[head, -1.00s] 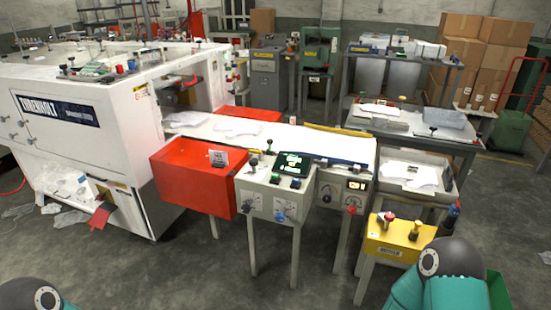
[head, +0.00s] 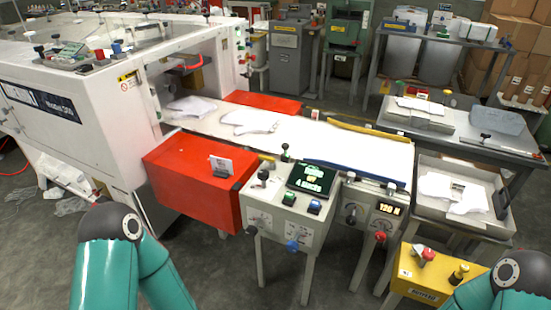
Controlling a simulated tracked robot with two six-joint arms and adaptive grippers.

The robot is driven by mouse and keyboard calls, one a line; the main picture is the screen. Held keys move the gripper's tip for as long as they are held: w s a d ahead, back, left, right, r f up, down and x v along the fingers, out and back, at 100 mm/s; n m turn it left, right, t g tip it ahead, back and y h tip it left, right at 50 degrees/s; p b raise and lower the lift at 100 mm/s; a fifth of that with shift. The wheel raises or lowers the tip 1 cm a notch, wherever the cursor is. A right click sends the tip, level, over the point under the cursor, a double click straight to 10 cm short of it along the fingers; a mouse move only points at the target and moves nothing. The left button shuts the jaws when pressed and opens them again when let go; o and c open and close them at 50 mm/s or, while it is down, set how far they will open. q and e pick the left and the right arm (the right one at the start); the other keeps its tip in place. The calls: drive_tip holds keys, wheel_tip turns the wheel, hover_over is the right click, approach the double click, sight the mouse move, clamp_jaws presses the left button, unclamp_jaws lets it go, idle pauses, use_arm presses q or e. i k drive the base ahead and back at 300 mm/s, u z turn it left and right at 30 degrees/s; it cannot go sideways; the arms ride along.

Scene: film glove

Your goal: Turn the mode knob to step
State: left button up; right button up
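A grey control box (head: 270,204) on legs stands in front of the conveyor. It has a lit screen (head: 312,178), a green button (head: 289,198), a blue button (head: 314,207) and a black-topped lever (head: 263,176). Its front face carries a dark knob (head: 251,230) and a blue knob (head: 292,245) over printed dials. The print is too small to read, so I cannot tell which is the mode knob or where it points. Both my teal arms show at the bottom edge, apart from the box. Neither gripper is in view.
A second grey box (head: 369,212) with a display and red knob (head: 380,237) stands to the right. A yellow box (head: 430,283) is near my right arm. Floor shows before the control box.

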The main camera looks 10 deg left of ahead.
sight(263, 174)
drive_tip(key=u, duration=0.3)
drive_tip(key=i, duration=0.85)
drive_tip(key=u, duration=0.7)
drive_tip(key=k, duration=0.75)
drive_tip(key=u, duration=0.2)
drive_tip(key=i, duration=0.8)
drive_tip(key=z, duration=0.1)
